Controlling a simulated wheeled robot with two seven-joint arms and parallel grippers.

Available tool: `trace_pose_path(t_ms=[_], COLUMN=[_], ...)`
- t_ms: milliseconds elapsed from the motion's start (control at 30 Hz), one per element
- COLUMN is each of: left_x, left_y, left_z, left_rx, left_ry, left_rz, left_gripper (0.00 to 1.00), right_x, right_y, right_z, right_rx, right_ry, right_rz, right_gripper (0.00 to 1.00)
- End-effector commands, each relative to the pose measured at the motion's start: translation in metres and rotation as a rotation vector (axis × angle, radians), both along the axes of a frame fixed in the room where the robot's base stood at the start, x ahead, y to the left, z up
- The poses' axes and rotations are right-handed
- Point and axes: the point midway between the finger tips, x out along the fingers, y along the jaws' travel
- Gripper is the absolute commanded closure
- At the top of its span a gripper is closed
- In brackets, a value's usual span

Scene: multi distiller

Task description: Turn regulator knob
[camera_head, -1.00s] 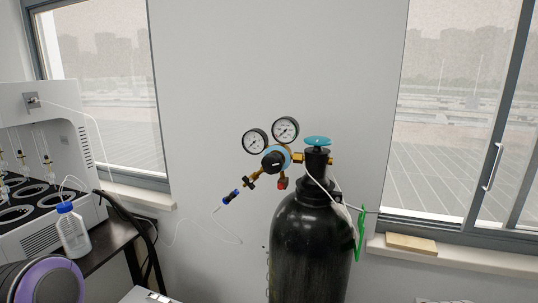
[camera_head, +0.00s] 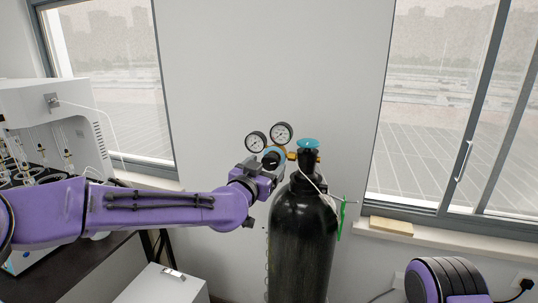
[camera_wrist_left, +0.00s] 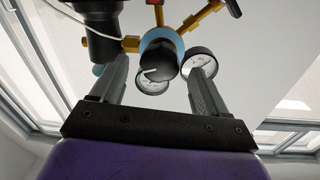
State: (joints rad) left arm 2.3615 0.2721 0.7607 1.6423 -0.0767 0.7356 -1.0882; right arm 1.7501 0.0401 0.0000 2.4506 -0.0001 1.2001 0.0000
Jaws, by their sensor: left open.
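The black regulator knob (camera_wrist_left: 157,62) sits on the blue regulator body (camera_wrist_left: 161,37) in the left wrist view. My left gripper (camera_wrist_left: 157,80) is open, with one finger on each side of the knob in that picture. I cannot tell whether the fingers touch it. In the head view my left gripper (camera_head: 266,168) is close in front of the regulator, left of the black gas cylinder (camera_head: 300,240), and largely hides the knob. Two round gauges (camera_head: 256,141) (camera_head: 281,133) stand above it. My right gripper is not in view.
A blue valve handwheel (camera_head: 308,143) tops the cylinder, and a white tube hangs beside it. A white distiller (camera_head: 70,110) stands on the dark table at the left. A white box (camera_head: 160,285) is below my left arm. Windows flank the bare wall.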

Motion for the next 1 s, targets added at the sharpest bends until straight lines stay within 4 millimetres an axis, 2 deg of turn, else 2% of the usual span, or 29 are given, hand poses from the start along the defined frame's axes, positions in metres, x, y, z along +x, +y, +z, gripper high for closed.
trace_pose_path(t_ms=[33, 200, 467, 633, 667, 1000], left_x=[0.008, 0.024, 0.026, 0.026, 0.026, 0.026], left_y=[-0.003, -0.01, -0.01, -0.01, -0.01, -0.01], left_z=[0.003, 0.001, -0.001, -0.001, -0.001, -0.002], left_rx=[0.0, 0.001, 0.001, 0.001, 0.001, -0.033], left_ry=[0.003, 0.001, 0.001, 0.0, 0.0, 0.011], left_rz=[0.0, 0.0, 0.0, 0.0, 0.0, 0.0], left_gripper=[0.25, 0.25, 0.25, 0.77, 0.8, 0.8], right_x=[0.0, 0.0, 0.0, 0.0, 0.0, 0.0], right_y=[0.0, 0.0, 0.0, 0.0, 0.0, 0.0], right_z=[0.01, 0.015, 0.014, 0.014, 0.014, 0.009], right_rx=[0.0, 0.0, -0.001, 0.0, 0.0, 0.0], right_ry=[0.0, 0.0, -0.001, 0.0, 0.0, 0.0], right_rz=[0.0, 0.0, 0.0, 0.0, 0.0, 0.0], right_gripper=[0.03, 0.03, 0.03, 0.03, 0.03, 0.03])
